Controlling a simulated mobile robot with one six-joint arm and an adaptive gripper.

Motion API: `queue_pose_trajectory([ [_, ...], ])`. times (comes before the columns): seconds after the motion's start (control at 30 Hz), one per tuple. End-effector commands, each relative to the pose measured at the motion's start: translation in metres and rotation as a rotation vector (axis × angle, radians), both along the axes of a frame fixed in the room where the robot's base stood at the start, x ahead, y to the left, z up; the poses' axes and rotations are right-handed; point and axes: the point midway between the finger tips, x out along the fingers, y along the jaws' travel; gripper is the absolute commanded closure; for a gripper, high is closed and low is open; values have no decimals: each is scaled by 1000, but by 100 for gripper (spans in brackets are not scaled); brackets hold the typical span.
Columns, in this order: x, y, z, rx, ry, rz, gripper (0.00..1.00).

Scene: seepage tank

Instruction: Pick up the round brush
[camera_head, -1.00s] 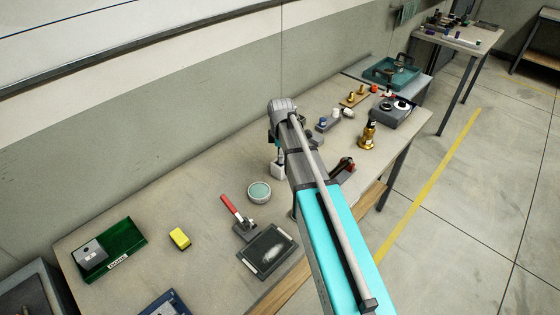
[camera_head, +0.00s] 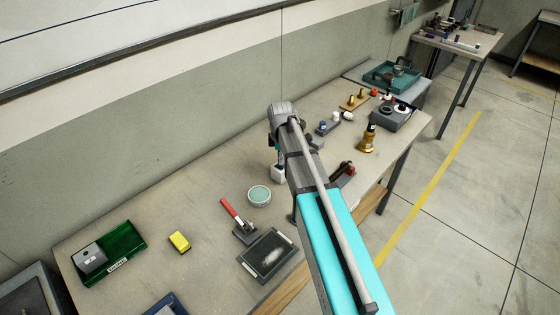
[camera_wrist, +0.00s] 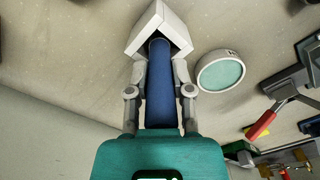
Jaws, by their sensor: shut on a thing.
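The round brush shows in the wrist view as a thick blue handle (camera_wrist: 160,90); its head is hidden. My gripper (camera_wrist: 159,75) is shut on this handle, one finger on each side. The handle's far end goes into a white square holder (camera_wrist: 148,27), which also shows in the head view (camera_head: 278,174) on the bench against my arm. I cannot tell whether the brush has risen in the holder. In the head view my arm hides most of the gripper and brush.
A round dish with a pale green face (camera_head: 259,195) sits close beside the holder. A red-handled clamp (camera_head: 236,218), dark plate (camera_head: 266,254), yellow block (camera_head: 179,241) and green tray (camera_head: 127,244) lie leftward. A brass bottle (camera_head: 368,138) stands right. The wall runs behind the bench (camera_head: 200,205).

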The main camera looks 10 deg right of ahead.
Motion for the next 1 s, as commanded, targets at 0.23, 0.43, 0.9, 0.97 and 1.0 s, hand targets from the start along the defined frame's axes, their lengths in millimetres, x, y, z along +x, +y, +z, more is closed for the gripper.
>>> queue_pose_trajectory([
  [0.23, 0, 0, 6, 0, 0, 0, 100],
  [0.43, 0, 0, 19, 0, 0, 0, 100],
  [0.9, 0, 0, 66, 0, 0, -1, 100],
  [0.97, 0, -1, 72, 0, 0, -1, 100],
  [1.0, 0, -1, 76, 0, 1, -1, 100],
])
